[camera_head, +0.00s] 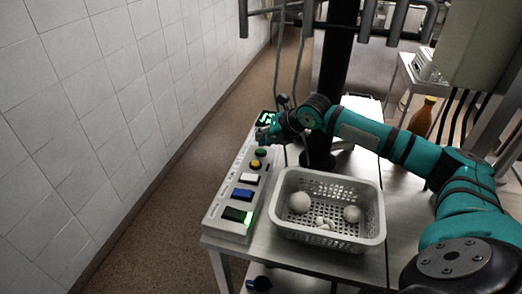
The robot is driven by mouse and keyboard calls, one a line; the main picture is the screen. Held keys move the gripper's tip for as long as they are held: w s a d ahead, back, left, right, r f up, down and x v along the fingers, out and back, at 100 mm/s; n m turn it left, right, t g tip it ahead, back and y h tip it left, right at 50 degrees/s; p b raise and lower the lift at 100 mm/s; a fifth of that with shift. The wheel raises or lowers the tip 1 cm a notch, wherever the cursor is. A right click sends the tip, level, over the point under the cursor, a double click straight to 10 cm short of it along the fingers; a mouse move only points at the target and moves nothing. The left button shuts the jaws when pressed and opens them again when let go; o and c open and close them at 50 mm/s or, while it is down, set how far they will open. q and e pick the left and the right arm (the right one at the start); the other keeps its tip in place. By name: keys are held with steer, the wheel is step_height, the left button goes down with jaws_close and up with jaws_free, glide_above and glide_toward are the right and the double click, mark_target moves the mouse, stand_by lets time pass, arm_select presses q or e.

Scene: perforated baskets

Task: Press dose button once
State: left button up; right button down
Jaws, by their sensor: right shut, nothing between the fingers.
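A light grey control panel (228,192) lies along the left edge of the metal table. From far to near it carries a small display with green digits (267,118), a green button (261,153), a yellow round button (256,165), a white button (249,179), a blue button (242,194) and a dark part with a green light (237,215). The labels are too small to read, so I cannot tell which is the dose button. My right gripper (265,134) is shut and empty over the panel's far end, just beyond the green button. Whether it touches is unclear. My left gripper is not in view.
A grey perforated basket (377,219) with several white round items stands right of the panel. A brown bottle (422,117) stands farther back at right. A dark column rises behind the table. A tiled wall and a floor strip lie to the left.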

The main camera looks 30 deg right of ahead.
mark_target(263, 149)
steer(key=shift+f, duration=0.1)
stand_by(0.7)
steer(key=shift+f, duration=0.25)
steer(key=shift+f, duration=0.6)
stand_by(0.6)
steer(key=shift+r, duration=0.1)
steer(key=shift+r+p, duration=0.85)
steer(key=shift+p, duration=0.25)
steer(key=shift+r, duration=0.1)
step_height(263, 149, up, 5)
steer(key=p, duration=0.5)
